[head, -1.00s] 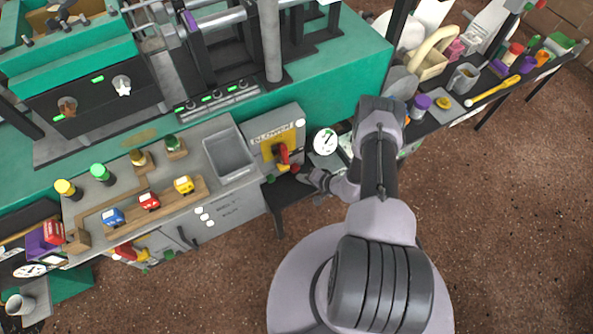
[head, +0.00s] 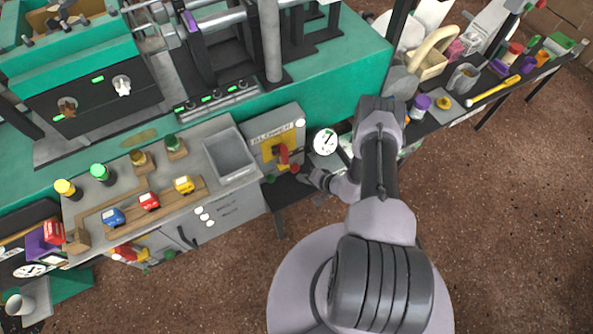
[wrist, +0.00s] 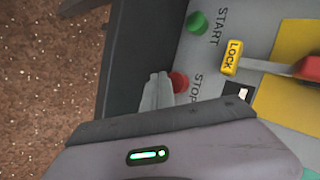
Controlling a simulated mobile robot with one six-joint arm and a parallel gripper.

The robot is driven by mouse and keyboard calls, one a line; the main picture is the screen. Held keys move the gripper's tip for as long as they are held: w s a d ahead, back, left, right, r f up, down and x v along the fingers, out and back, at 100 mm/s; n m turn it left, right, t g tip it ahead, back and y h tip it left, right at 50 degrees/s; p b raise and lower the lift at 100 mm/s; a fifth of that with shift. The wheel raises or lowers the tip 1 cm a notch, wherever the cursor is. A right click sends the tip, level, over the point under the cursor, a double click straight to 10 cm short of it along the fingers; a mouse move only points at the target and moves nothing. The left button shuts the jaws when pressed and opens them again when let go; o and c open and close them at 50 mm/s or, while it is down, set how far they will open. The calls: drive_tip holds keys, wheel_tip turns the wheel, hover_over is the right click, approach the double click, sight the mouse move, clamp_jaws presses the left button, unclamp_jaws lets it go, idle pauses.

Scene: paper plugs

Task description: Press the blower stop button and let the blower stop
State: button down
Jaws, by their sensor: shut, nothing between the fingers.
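The blower box (head: 292,118), grey with a yellow panel and a red handle (head: 284,154), stands right of the bench's grey tray. Its red stop button (wrist: 180,82) shows beside the STOP lettering in the wrist view, partly covered by my fingers. The green start button (wrist: 197,22) is above it there. My gripper (wrist: 162,80) is shut and empty, its fingertips right at the left side of the stop button. I cannot tell whether they touch or press it. In the head view my gripper (head: 303,178) is at the box's lower right corner.
A yellow LOCK tag (wrist: 233,57) on a red handle is right of the buttons in the wrist view. A round white gauge (head: 325,142) is right of the box. Toy cars stand on a wooden strip (head: 150,210) to the left. Floor (head: 500,220) is open at right.

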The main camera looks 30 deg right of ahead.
drive_tip(key=shift+w, duration=0.15)
idle(0.3)
drive_tip(key=shift+w, duration=0.3)
drive_tip(key=shift+w, duration=0.5)
idle(0.6)
drive_tip(key=shift+s+p, duration=0.3)
drive_tip(key=shift+s, duration=0.65)
drive_tip(key=shift+s+d+r+p, duration=0.1)
drive_tip(key=shift+s+p, duration=1)
drive_tip(key=shift+s, duration=1.35)
drive_tip(key=shift+s, duration=0.1)
